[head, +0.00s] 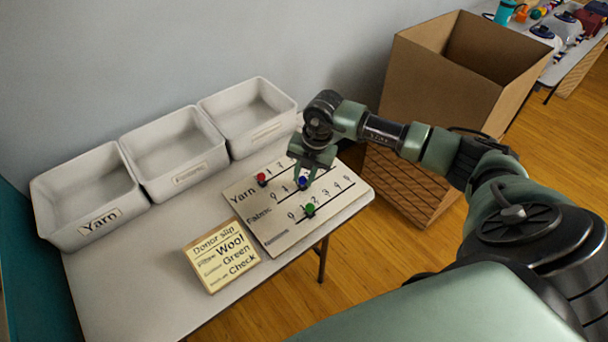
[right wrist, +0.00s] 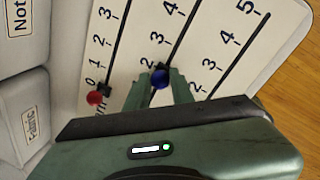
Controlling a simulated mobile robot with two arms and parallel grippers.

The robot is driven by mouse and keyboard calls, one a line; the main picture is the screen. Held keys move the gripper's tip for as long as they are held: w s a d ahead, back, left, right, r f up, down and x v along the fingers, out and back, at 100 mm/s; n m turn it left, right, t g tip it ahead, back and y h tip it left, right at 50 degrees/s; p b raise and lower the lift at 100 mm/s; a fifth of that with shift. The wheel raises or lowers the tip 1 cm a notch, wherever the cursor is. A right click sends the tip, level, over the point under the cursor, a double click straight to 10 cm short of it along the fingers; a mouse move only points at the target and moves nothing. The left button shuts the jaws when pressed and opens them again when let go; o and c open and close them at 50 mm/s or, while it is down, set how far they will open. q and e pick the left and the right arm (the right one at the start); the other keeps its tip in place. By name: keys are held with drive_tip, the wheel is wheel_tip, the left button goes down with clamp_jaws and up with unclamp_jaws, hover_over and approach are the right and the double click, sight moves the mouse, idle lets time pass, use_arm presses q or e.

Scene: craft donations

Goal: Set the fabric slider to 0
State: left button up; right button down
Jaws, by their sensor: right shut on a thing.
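The slider board (head: 262,226) lies on the table with three rows, Yarn, Fabric and a third whose label is too small to read. The blue knob (head: 302,183) is on the middle Fabric row, roughly by the 2 mark. My right gripper (head: 304,172) reaches down over the board and is shut on the blue knob, which also shows between the fingers in the right wrist view (right wrist: 160,77). The red knob (head: 262,179) is on the Yarn row near 0 and shows in the right wrist view (right wrist: 95,98). My left gripper is out of view.
The green knob (head: 310,209) is on the nearest row, close to the blue one. A donor slip block (head: 221,257) lies left of the board. Three white bins (head: 160,152) line the wall. A cardboard box (head: 432,95) stands right of the table.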

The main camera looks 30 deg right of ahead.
drive_tip(key=shift+a, duration=0.1)
idle(0.7)
drive_tip(key=a, duration=0.8)
drive_tip(key=shift+s+a+p, duration=0.15)
drive_tip(key=shift+s+p, duration=0.2)
drive_tip(key=shift+p, duration=0.05)
drive_tip(key=c, duration=1.2)
unclamp_jaws()
drive_tip(key=shift+a, duration=0.1)
drive_tip(key=shift+c, duration=0.2)
